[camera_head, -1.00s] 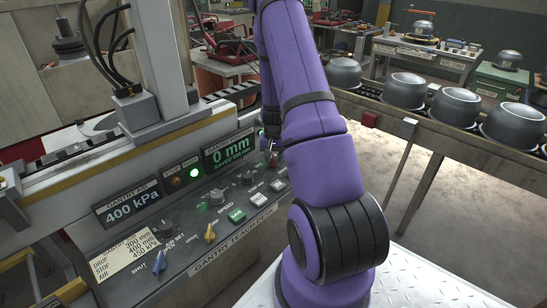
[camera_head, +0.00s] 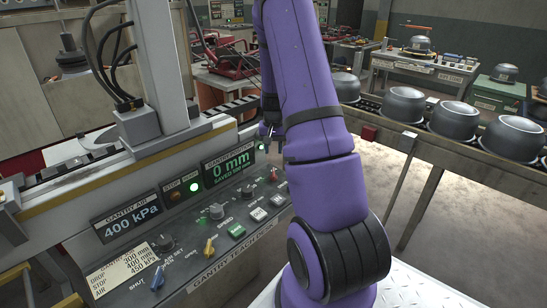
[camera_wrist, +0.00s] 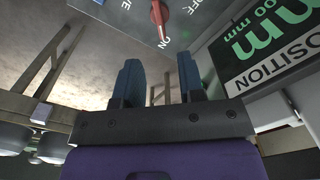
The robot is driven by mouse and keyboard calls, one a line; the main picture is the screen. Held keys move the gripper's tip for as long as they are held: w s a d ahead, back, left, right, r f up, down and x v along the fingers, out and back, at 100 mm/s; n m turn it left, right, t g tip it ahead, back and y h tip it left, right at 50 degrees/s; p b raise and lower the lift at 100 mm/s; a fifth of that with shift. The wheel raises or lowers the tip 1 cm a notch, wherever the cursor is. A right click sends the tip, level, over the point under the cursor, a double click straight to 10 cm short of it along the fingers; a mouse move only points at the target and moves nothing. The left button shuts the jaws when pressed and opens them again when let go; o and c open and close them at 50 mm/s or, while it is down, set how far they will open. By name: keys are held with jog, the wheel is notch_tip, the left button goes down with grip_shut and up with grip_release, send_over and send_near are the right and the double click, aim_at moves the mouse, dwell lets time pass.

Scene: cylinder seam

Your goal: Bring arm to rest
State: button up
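My purple arm (camera_head: 318,120) rises from its black-ringed joint and bends away over the far end of the gantry teach panel (camera_head: 215,235). My gripper (camera_head: 268,131) is small and partly hidden behind the arm in the head view, above the panel's red switch (camera_head: 274,174). In the wrist view my gripper (camera_wrist: 158,75) shows two dark blue fingers standing apart, with nothing between them. The red switch (camera_wrist: 159,12) is beyond the fingertips there, its tip near the ON label. The fingers look clear of it.
The position display (camera_head: 230,165) reads 0 mm and the air display (camera_head: 130,225) reads 400 kPa. A green lamp (camera_head: 194,187) is lit. A conveyor (camera_head: 400,132) with several metal pots (camera_head: 455,119) runs along the right. Open floor (camera_head: 385,175) lies between.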

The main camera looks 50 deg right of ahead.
jog(key=shift+r, duration=0.35)
dwell(0.3)
jog(key=s+a+r+n+t, duration=0.25)
jog(key=a+r+n, duration=0.25)
jog(key=a+r, duration=1.6)
jog(key=s+a+r+n+t, duration=0.1)
jog(key=s+a+r+n, duration=0.1)
jog(key=s+a+r, duration=0.2)
jog(key=s+a+r+n+t, duration=0.1)
jog(key=s+a+r+n, duration=0.2)
jog(key=s+a, duration=0.6)
jog(key=s+r, duration=0.2)
jog(key=s, duration=0.2)
jog(key=shift+s+t, duration=0.25)
jog(key=shift+t, duration=0.1)
